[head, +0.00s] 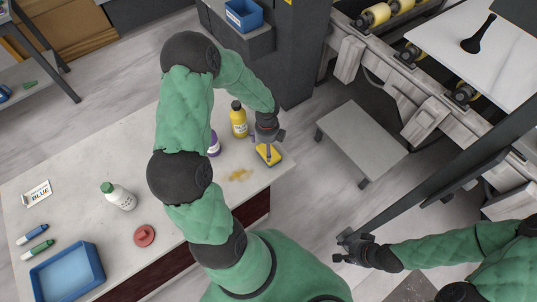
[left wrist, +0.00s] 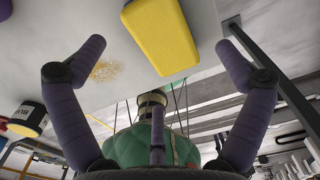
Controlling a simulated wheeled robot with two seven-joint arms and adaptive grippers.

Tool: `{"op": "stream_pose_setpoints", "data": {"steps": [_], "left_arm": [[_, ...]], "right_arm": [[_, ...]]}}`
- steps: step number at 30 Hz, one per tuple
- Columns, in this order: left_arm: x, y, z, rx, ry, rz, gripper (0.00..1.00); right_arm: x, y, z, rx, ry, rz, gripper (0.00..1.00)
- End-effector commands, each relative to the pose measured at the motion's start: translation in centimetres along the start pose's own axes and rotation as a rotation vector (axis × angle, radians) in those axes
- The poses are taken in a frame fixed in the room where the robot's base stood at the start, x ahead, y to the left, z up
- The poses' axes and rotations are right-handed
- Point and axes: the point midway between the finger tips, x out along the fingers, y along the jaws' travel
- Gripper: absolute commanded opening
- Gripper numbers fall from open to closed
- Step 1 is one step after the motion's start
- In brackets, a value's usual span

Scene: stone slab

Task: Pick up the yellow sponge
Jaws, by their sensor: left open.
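The yellow sponge (head: 271,158) lies on the stone slab (head: 95,228) near its right edge. It shows large at the top middle of the left wrist view (left wrist: 158,35). My left gripper (head: 268,146) is right at the sponge in the head view and partly covers it.
A yellow bottle (head: 239,121) and a purple bottle (head: 214,146) stand close left of the left gripper. A yellowish stain (head: 240,175) lies beside the sponge. A white bottle (head: 121,198), red disc (head: 144,236), markers (head: 37,250) and blue tray (head: 94,262) are farther left.

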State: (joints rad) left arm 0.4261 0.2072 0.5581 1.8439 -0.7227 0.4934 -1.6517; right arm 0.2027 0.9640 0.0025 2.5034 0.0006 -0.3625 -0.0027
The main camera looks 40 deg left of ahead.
Motion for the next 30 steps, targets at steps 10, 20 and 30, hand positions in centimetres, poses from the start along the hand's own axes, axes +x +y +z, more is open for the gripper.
{"op": "stream_pose_setpoints", "data": {"steps": [10,20,30], "left_arm": [[3.2,0.4,0.3,-0.002,0.001,0.000,1.00],[5.8,0.4,0.3,-0.002,0.000,-0.002,1.00],[5.7,0.4,0.3,-0.002,0.000,-0.002,0.60]], "right_arm": [[1.4,0.5,-0.1,0.000,0.000,0.000,0.40],[2.4,0.8,-0.1,0.000,0.000,0.000,0.40],[2.3,0.8,-0.1,0.000,0.000,0.000,0.40]]}}
